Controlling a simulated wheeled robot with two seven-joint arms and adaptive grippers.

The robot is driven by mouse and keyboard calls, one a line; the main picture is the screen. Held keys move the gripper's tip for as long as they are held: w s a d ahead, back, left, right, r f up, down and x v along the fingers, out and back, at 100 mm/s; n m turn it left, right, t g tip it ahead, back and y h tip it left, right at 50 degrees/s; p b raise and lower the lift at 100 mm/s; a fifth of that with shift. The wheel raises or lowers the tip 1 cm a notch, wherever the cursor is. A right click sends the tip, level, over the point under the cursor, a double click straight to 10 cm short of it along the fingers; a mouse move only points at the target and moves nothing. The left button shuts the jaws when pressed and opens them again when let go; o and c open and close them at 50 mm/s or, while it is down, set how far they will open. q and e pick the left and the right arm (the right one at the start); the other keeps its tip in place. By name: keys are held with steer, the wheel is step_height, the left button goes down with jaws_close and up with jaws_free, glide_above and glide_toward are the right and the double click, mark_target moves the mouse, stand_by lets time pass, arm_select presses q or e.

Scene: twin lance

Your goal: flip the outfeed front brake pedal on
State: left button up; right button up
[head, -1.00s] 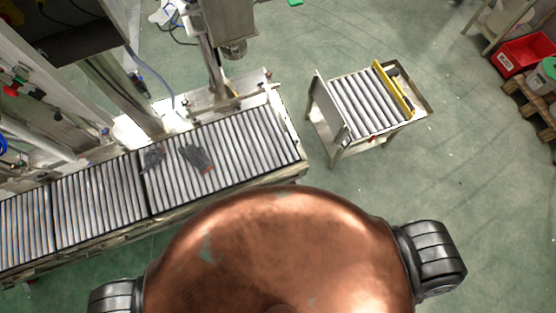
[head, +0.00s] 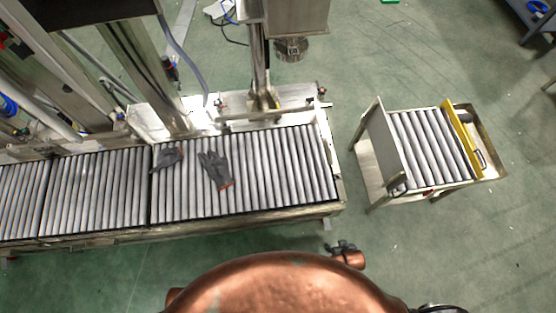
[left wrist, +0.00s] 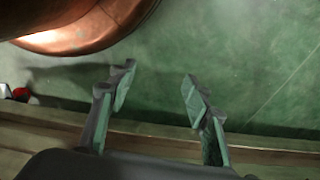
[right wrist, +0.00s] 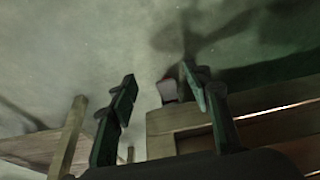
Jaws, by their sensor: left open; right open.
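The small roller cart (head: 425,145), with a steel plate on its left and a yellow bar on its right, stands apart from the long conveyor. A tiny red part (head: 429,192) shows at its near edge; I cannot tell whether it is a brake pedal. My right gripper (head: 338,247) is below and left of the cart in the head view. In the right wrist view it is open (right wrist: 162,90), with a pale, red-edged block (right wrist: 168,90) beyond its fingers. My left gripper (left wrist: 155,85) is open and empty over green floor. It is out of the head view.
The long roller conveyor (head: 100,190) carries two dark gloves (head: 216,169). A machine column (head: 258,60) stands behind it. Green floor (head: 400,245) is clear in front of the cart. Brown beams (left wrist: 260,155) cross the lower left wrist view.

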steer(key=b, duration=0.3)
glide_toward(328, 228)
arm_select(q)
step_height(328, 228, up, 6)
arm_select(e)
steer(key=shift+t, duration=0.3)
steer(key=b+x, duration=0.1)
steer(key=x, duration=0.1)
steer(key=b+x, duration=0.4)
steer(key=x, duration=0.1)
steer(key=shift+s+f, duration=0.2)
steer(key=shift+s, duration=0.1)
arm_select(q)
steer(key=w+d+f+t+h, duration=0.2)
steer(key=w+d+f+t, duration=0.2)
steer(key=w+d+f, duration=0.2)
steer(key=shift+w+d+f, duration=0.25)
steer(key=shift+w+f, duration=1)
steer(key=shift+w, duration=0.15)
arm_select(e)
steer(key=shift+w+f, duration=0.15)
steer(key=shift+w, duration=0.05)
steer(key=shift+c, duration=0.4)
steer(key=c, duration=1.1)
